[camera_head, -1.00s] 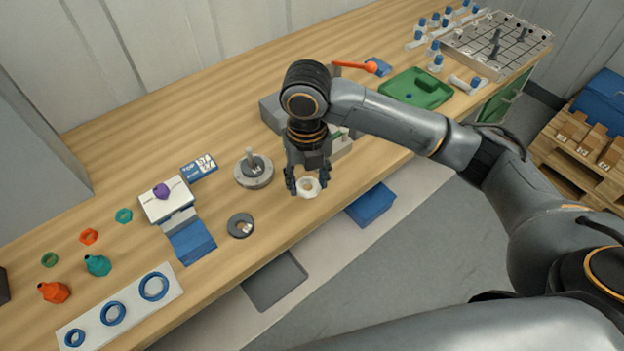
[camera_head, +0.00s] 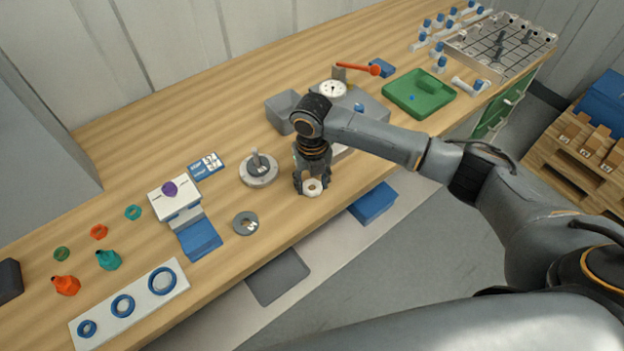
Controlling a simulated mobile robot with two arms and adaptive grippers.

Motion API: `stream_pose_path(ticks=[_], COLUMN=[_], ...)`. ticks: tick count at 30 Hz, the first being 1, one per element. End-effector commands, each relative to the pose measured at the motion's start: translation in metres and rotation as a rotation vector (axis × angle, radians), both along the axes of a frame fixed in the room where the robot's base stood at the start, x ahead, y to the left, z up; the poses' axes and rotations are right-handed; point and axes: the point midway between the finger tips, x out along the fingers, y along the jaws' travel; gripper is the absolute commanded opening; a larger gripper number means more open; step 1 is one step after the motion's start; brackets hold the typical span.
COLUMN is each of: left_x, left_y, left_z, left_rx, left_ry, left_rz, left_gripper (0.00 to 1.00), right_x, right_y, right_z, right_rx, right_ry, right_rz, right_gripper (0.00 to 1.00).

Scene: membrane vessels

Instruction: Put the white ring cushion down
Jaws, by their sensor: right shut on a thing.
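The white ring cushion (camera_head: 313,188) is a small pale ring with a hole in its middle. My right gripper (camera_head: 312,183) points down and is shut on it, near the front edge of the wooden bench (camera_head: 345,185). The cushion is at or just above the bench top; I cannot tell whether it touches. The fingers partly cover its far side. My left gripper is not in view.
A grey ring (camera_head: 245,223) and a round metal base with a post (camera_head: 258,168) stand left of my right gripper. A grey box (camera_head: 283,110) and a dial gauge (camera_head: 327,90) are behind it. A green tray (camera_head: 418,92) lies to the right.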

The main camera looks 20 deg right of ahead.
Motion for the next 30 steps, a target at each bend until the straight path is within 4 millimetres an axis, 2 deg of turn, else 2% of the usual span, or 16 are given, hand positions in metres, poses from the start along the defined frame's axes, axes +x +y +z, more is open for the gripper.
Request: stream_pose_path(ticks=[4, 5, 8, 20, 23, 30], left_x=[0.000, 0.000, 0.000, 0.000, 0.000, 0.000], left_y=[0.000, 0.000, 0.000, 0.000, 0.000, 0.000], left_z=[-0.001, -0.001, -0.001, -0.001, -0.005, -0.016], left_rx=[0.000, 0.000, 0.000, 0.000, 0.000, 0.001], left_ry=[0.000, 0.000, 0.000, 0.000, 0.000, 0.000], left_rz=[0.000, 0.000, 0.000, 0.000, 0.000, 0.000], left_gripper=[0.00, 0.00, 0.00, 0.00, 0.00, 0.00], right_x=[0.000, 0.000, 0.000, 0.001, 0.001, 0.002], right_y=[0.000, 0.000, 0.000, 0.000, 0.001, 0.001], right_z=[-0.003, -0.003, -0.003, 0.003, 0.015, 0.066], right_rx=[0.000, 0.001, 0.001, 0.001, 0.003, 0.003], right_ry=[0.000, 0.000, 0.000, -0.001, -0.004, -0.006], right_rz=[0.000, 0.000, 0.000, 0.000, 0.001, 0.001], right_gripper=[0.30, 0.48, 0.69, 0.69, 0.69, 0.69])
